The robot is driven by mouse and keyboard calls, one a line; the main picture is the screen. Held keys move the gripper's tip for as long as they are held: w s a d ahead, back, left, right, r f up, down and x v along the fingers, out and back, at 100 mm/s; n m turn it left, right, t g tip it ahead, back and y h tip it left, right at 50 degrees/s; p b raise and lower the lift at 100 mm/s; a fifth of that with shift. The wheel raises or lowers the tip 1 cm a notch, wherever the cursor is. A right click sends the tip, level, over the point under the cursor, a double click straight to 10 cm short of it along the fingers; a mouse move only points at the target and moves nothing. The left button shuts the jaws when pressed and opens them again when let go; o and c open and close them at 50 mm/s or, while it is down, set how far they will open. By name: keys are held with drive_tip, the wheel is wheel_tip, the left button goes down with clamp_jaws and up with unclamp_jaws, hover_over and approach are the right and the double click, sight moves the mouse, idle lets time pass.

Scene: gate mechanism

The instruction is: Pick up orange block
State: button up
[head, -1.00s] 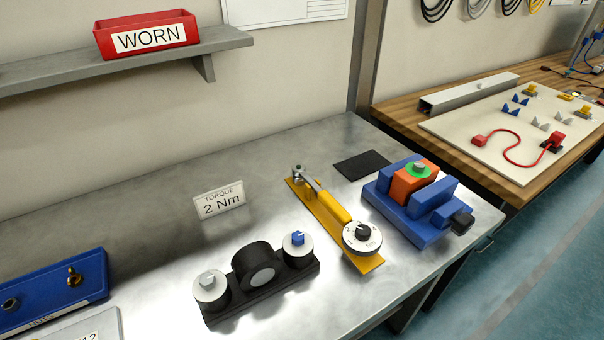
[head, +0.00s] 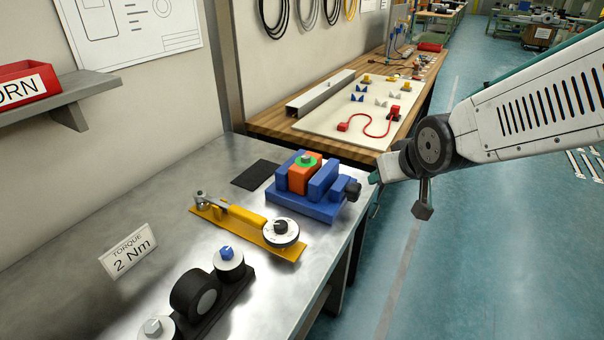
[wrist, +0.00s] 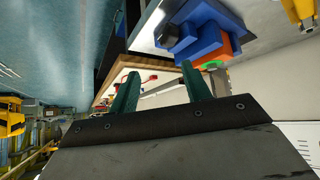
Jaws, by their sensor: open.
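The orange block (head: 296,180) sits between the jaws of a blue vise (head: 302,210) on the metal bench. A green ring (head: 305,162) with a grey hex piece is on its top. In the wrist view the orange block (wrist: 223,47) shows partly behind the blue vise (wrist: 205,32), with the green ring (wrist: 209,65) at its edge. My gripper (wrist: 158,78) is open and empty, its two green fingers apart, and the vise lies beyond them. In the head view my arm reaches in from the right, and the fingers are not clearly visible there.
A yellow torque tool (head: 240,222) lies left of the vise. A black holder (head: 205,300) with round parts stands nearer, by the torque sign (head: 128,250). A black mat (head: 255,174) lies behind. A wooden bench (head: 275,122) with a white board adjoins. The aisle at right is open.

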drive_tip(key=w+a+f+n+t+y, duration=0.1)
drive_tip(key=w+a+f+t+y, duration=0.15)
drive_tip(key=w+a, duration=0.3)
drive_tip(key=n+t+y, duration=0.2)
drive_tip(key=t+y, duration=0.1)
drive_tip(key=t, duration=0.1)
approach(310, 165)
drive_tip(key=w+r, duration=0.2)
drive_tip(key=x, duration=0.8)
drive_tip(key=shift+a, duration=0.45)
clamp_jaws()
drive_tip(key=shift+r, duration=0.1)
